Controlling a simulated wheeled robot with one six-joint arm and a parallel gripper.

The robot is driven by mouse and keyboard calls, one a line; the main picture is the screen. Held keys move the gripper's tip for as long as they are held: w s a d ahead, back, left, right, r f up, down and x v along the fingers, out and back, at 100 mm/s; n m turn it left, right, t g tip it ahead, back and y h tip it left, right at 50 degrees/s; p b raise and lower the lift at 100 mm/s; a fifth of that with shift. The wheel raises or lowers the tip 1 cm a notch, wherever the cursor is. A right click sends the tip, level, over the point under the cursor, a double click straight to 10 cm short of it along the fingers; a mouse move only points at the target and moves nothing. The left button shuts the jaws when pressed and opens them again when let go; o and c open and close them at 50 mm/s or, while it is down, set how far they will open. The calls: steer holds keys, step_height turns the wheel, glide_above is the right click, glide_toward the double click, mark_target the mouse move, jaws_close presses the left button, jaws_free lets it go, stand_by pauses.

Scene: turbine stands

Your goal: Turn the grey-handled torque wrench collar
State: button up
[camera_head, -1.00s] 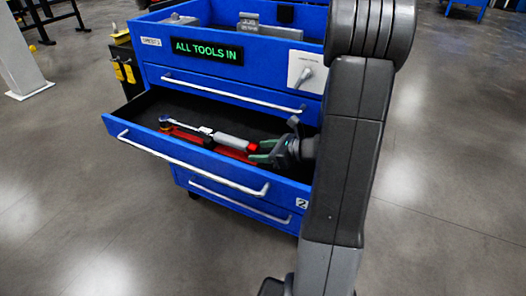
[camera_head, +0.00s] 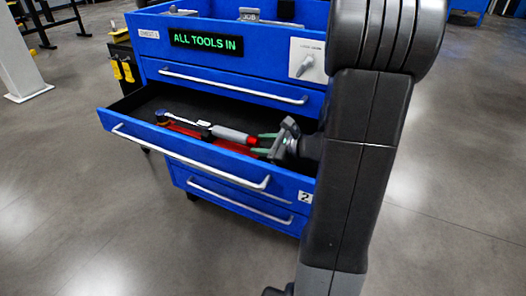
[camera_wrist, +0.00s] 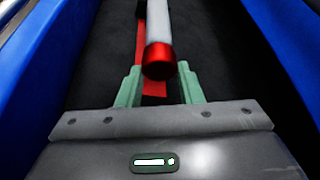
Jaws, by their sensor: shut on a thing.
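The torque wrench lies in the open drawer with its ratchet head (camera_head: 162,117) at the left. Its grey handle (camera_head: 230,134) ends in a red collar (camera_head: 253,141) at the right. In the wrist view the grey handle (camera_wrist: 158,20) runs away from me, with the red collar (camera_wrist: 158,62) at its near end. My gripper (camera_head: 264,143) is at this collar end. Its green fingers (camera_wrist: 160,77) stand on either side of the collar, shut on it. The collar's underside is hidden.
The blue drawer (camera_head: 180,158) is pulled out from the tool chest, and its walls rise close on both sides of my gripper. A red strip (camera_head: 180,127) lies beneath the wrench. A sign (camera_head: 206,42) reads "ALL TOOLS IN". A switch panel (camera_head: 307,60) sits right of it.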

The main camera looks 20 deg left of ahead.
stand_by(0.3)
steer(key=o, duration=1)
steer(key=p+v, duration=0.3)
steer(key=v, duration=1.1)
